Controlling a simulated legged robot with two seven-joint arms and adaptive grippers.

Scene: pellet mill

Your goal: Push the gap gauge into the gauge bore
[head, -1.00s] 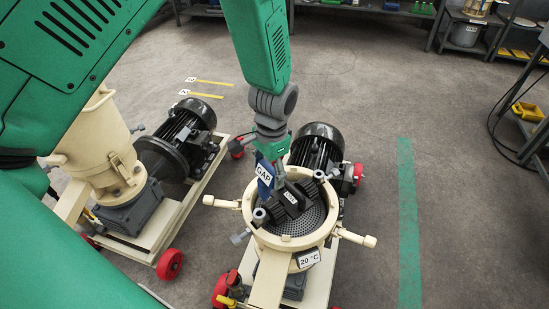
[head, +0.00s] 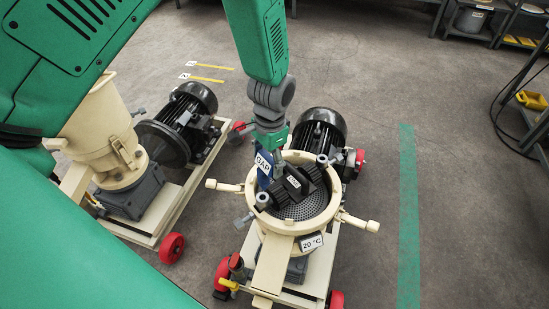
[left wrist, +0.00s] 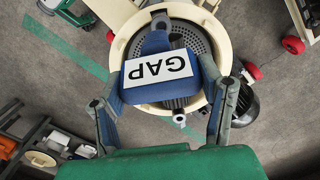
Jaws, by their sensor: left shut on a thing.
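The gap gauge (left wrist: 158,68) is a blue block with a white GAP label, with its label facing the camera in the left wrist view. It also shows in the head view (head: 264,167), at the left inside of the mill's cream ring. My left gripper (left wrist: 168,100) is shut on it, one finger on each side. The mill's open chamber (head: 318,222) holds a perforated die plate (head: 302,209) and a black roller assembly (head: 290,186) with a small white label. The gauge bore itself is hidden; I cannot tell how deep the gauge sits. My right gripper is not in view.
A black motor (head: 318,133) stands behind the chamber on a wheeled cream frame. A second mill (head: 100,135) with its motor stands at left. Handles (head: 358,222) stick out from the ring. Open floor with a green stripe (head: 408,220) lies at right.

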